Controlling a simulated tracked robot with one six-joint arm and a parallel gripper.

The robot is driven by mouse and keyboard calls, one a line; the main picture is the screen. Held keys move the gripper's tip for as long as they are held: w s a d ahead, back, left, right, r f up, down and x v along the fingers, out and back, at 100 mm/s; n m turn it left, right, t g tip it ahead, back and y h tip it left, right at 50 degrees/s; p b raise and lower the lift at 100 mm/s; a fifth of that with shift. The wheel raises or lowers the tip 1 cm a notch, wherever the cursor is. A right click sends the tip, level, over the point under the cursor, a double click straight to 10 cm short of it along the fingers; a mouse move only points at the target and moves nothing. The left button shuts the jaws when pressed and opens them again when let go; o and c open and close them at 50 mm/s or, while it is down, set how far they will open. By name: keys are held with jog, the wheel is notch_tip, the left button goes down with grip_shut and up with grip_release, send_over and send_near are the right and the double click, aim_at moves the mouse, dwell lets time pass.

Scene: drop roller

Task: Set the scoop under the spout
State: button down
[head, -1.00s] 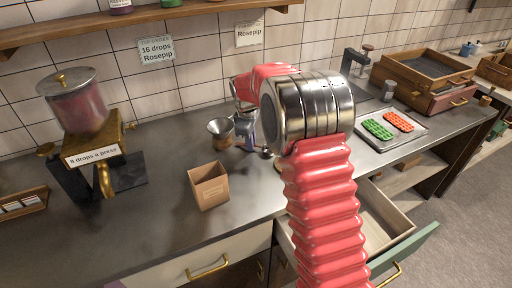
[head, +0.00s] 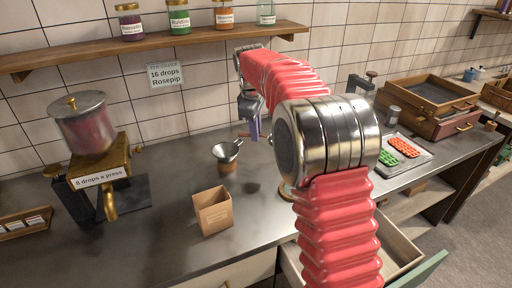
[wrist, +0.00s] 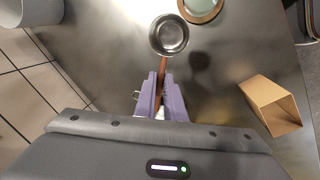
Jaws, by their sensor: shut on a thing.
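The scoop is a metal bowl (wrist: 169,35) on a brown handle (wrist: 162,70) in the wrist view. My gripper (wrist: 162,82) is shut on the handle, its purple fingers either side of it. A shadow lies on the counter beneath. The brass spout (head: 110,205) points down from the dispenser (head: 83,122) at the far left. Nothing stands visibly under the spout.
A wooden shelf (head: 160,48) with jars hangs above. A tray (head: 407,158) is on the right.

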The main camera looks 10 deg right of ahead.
jog(key=shift+r, duration=1.4)
jog(key=s+f+m, duration=0.4)
jog(key=s+f+m+g, duration=0.1)
jog(key=s+f+m, duration=0.2)
jog(key=s+f, duration=0.1)
jog(key=s+a+f+m+h, duration=0.1)
jog(key=s+f+m, duration=0.3)
jog(key=shift+a+m+g, duration=0.1)
jog(key=shift+m+g, duration=0.2)
jog(key=shift+g, duration=0.1)
